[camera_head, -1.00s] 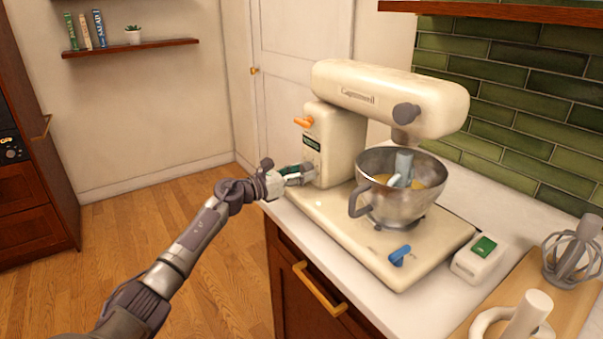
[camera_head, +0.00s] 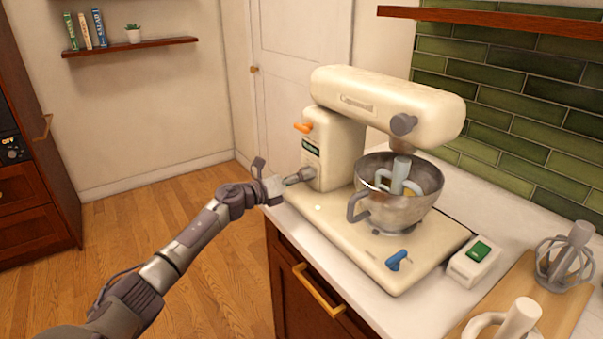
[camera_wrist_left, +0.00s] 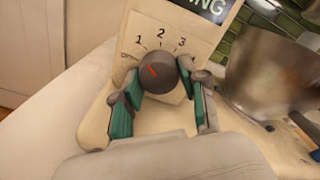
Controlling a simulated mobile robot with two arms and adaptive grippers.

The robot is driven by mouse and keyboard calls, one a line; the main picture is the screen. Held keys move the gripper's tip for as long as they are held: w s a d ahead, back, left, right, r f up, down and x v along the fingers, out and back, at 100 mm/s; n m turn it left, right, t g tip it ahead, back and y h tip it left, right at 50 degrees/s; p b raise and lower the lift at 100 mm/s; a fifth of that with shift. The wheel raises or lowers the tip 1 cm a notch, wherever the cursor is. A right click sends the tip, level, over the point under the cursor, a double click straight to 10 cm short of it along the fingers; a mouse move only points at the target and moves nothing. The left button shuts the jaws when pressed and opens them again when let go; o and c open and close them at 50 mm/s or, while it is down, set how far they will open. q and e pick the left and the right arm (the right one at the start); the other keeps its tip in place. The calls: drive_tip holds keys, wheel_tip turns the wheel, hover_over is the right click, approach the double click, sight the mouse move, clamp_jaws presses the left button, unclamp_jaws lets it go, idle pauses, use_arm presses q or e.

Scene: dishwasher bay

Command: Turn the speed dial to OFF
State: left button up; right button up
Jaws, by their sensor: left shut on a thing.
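The speed dial (camera_wrist_left: 159,72) is a dark round knob on the cream mixer's side, below a dark green label. The numbers 1, 2 and 3 arc above it, and a small blurred mark sits at its left. Its red pointer line slants to the upper left, toward the 1 and the blurred mark. My left gripper (camera_head: 299,176) is at the dial, its teal-padded fingers shut on the dial's two sides in the left wrist view (camera_wrist_left: 164,84). My right gripper is not in view.
The mixer (camera_head: 334,145) stands on the white counter, with a metal bowl (camera_head: 385,208) and a beater in it. A green-buttoned box (camera_head: 473,262) stands at the right.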

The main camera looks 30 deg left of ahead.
use_arm(q)
drive_tip(key=n+p, duration=0.1)
drive_tip(key=n, duration=0.2)
drive_tip(key=shift+r+n+p, duration=0.2)
drive_tip(key=shift+n+p, duration=0.15)
drive_tip(key=shift+n, duration=0.05)
drive_tip(key=shift+n+p, duration=0.7)
drive_tip(key=shift+n, duration=0.8)
drive_tip(key=shift+f, duration=0.1)
drive_tip(key=o, duration=1.1)
drive_tip(key=shift+o, duration=0.2)
drive_tip(key=shift+f, duration=0.1)
